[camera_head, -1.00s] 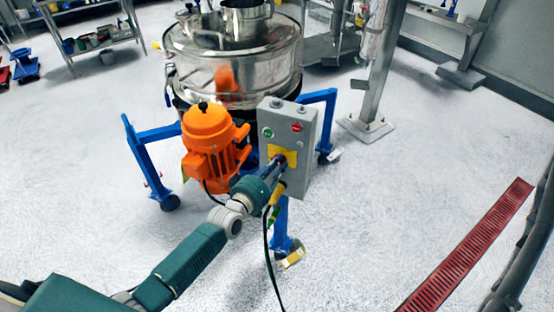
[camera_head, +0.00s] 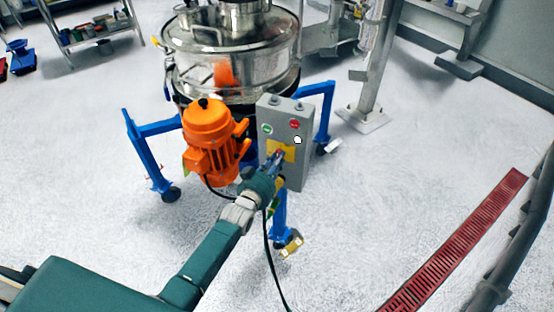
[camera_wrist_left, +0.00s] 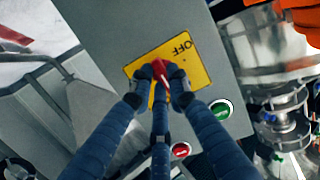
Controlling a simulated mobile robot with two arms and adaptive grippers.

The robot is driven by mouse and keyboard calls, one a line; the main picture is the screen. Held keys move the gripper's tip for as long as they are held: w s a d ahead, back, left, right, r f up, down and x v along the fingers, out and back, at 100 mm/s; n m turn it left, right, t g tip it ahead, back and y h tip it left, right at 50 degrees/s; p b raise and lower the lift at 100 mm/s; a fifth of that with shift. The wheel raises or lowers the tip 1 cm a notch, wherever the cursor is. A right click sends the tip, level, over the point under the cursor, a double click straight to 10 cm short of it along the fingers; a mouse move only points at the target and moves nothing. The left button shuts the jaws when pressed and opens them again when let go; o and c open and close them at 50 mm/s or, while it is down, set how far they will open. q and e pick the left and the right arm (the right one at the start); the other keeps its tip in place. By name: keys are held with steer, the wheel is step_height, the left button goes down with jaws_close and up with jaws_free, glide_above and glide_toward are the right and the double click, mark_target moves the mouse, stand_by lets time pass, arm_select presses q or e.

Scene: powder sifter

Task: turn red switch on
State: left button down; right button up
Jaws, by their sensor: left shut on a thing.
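The red switch (camera_wrist_left: 160,70) sits on a yellow plate (camera_wrist_left: 200,68) on a grey control box, with "OFF" upside down on the plate in the left wrist view. My left gripper (camera_wrist_left: 159,82) is shut on the red switch, with fingers on both sides of its handle. In the head view, the left gripper (camera_head: 278,158) reaches the yellow plate (camera_head: 289,149) on the front of the control box (camera_head: 297,174). The switch itself is mostly hidden there by the fingers. My right gripper is not in view.
A green button (camera_head: 267,129) and a red button (camera_head: 295,124) are above the plate. An orange motor (camera_head: 210,140) stands close left of the box. The steel sifter (camera_head: 232,50) on blue legs stands behind. A black cable (camera_head: 268,250) hangs below. The floor around is clear.

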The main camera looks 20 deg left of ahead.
arm_select(q)
steer(key=shift+f, duration=0.1)
stand_by(0.4)
steer(key=c, duration=1.7)
jaws_free()
steer(key=shift+o, duration=0.2)
steer(key=s+a+r, duration=0.1)
steer(key=s+r, duration=0.1)
steer(key=s, duration=1)
steer(key=shift+a, duration=0.15)
